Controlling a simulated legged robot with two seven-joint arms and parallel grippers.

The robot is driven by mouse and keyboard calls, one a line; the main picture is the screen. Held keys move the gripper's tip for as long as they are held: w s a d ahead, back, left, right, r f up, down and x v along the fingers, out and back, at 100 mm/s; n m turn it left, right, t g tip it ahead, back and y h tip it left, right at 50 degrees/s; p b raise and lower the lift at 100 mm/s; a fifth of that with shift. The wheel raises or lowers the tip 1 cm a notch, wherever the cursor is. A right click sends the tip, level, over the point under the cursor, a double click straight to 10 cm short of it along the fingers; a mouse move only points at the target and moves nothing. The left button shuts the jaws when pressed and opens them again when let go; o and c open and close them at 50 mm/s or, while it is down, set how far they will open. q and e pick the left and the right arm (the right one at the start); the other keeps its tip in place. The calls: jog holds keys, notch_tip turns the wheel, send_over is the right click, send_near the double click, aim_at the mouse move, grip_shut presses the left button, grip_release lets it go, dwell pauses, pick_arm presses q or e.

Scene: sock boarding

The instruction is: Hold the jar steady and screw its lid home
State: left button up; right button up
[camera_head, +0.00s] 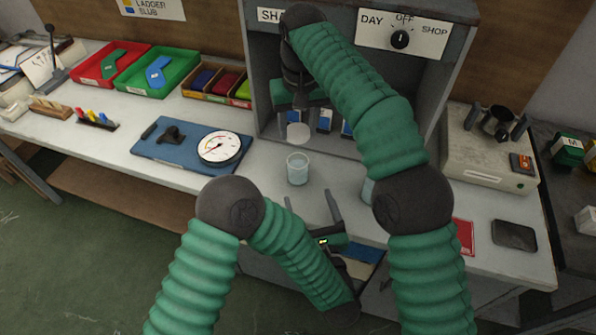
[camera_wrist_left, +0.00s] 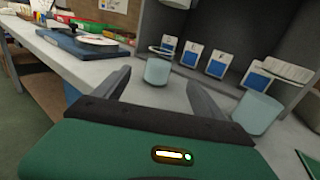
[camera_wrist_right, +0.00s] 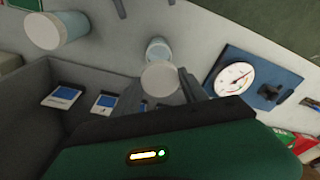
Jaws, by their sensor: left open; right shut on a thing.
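A clear jar with pale blue contents (camera_head: 298,170) stands upright on the bench; it also shows in the left wrist view (camera_wrist_left: 158,71) and right wrist view (camera_wrist_right: 158,48). My right gripper (camera_wrist_right: 161,80) is shut on the round white lid (camera_head: 298,133). It holds the lid above the jar, apart from its rim, in front of the cabinet opening. The right arm hides part of this gripper in the head view. My left gripper (camera_head: 312,204) is open and empty on the near side of the jar, its fingers pointing toward it but not around it.
A second jar (camera_wrist_left: 255,112) with a white top stands to the right, mostly hidden behind my right arm in the head view. A blue board with a dial gauge (camera_head: 219,147) lies to the left. The grey cabinet (camera_head: 262,88) stands behind, with blue-and-white cards inside.

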aim_at(301, 176)
pick_arm(q)
jog(key=x, duration=1)
jog(key=shift+w+a, duration=0.15)
jog(key=shift+a, duration=0.1)
jog(key=shift+w, duration=0.65)
grip_shut()
